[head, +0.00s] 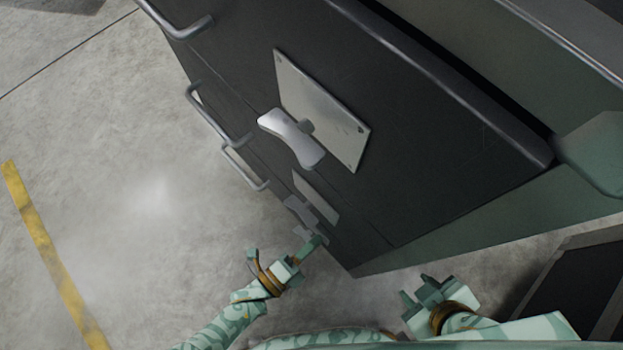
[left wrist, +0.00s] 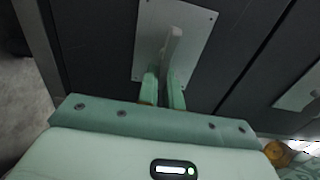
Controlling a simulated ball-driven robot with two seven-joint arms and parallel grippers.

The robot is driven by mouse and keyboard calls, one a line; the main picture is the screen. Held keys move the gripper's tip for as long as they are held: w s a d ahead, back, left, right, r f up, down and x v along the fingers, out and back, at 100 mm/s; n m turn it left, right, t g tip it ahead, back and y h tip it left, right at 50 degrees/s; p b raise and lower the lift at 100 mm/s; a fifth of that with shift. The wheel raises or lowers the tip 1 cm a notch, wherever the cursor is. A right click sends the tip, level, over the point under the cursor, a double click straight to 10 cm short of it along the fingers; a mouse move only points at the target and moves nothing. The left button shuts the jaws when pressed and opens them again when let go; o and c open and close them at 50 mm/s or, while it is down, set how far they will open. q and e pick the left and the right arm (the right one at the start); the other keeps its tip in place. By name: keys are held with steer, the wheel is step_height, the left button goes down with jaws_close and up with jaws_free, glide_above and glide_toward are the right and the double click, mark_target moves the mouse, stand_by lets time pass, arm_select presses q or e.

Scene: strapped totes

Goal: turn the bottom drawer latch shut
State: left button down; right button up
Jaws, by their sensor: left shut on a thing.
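The bottom drawer latch is a grey turning handle (head: 299,210) on a pale plate (head: 318,196), low on the dark cabinet front. In the left wrist view its handle (left wrist: 173,45) stands in front of the plate (left wrist: 150,28), slightly tilted. My left gripper (head: 312,243) reaches the handle's lower end in the head view. In the left wrist view its fingers (left wrist: 163,88) are on both sides of the handle's end and shut on it. My right gripper (head: 430,285) is empty, away from the cabinet at the lower right; its finger gap is unclear.
A larger silver latch (head: 290,138) on a plate (head: 325,112) is on the drawer above. Concrete floor (head: 130,200) with a yellow line (head: 50,255) is free at left. A dark object (head: 575,290) stands at lower right.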

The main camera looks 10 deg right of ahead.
arm_select(q)
steer(key=shift+s+f, duration=0.1)
stand_by(0.3)
steer(key=c, duration=1.6)
jaws_free()
steer(key=shift+o, duration=0.2)
